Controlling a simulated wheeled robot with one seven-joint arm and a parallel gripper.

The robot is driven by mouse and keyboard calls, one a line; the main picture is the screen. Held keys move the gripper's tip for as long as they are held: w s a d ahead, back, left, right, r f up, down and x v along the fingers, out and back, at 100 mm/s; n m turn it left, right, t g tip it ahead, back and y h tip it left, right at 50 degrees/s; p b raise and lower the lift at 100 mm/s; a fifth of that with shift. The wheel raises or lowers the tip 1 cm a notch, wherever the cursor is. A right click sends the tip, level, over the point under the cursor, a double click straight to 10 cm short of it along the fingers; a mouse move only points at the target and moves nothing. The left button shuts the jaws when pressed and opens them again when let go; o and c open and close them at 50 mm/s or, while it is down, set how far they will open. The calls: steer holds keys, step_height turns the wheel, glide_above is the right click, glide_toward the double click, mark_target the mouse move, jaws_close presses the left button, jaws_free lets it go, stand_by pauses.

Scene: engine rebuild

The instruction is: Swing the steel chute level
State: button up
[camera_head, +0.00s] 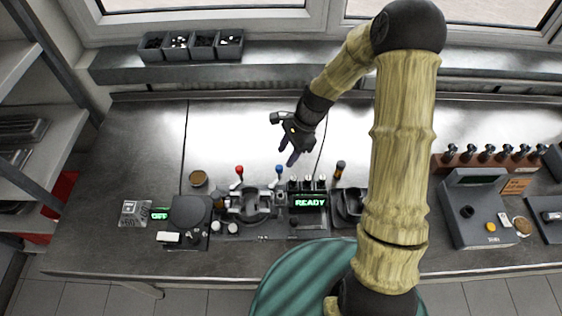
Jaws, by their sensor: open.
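I cannot clearly pick out the steel chute. A low dark machine with a cradle-like metal part (249,205) stands at the front middle of the bench, with a red-knobbed lever (239,171) and a blue-knobbed lever (278,170) behind it. A similar dark holder (349,204) is partly hidden by my arm, with a dark brown-topped handle (339,171) behind it. My gripper (289,157) is open and empty, with its fingers pointing down, above the bench behind the blue lever. No contact with anything shows.
A green READY display (309,202) sits between the machines. A grey machine (477,215) and a handle rack (490,158) stand right. The bench's back half is mostly clear.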

mark_target(280, 166)
steer(key=p+x, duration=0.1)
steer(key=x, duration=0.4)
steer(key=shift+a+f, duration=0.15)
steer(key=shift+f, duration=0.25)
steer(key=shift+c, duration=0.2)
jaws_close()
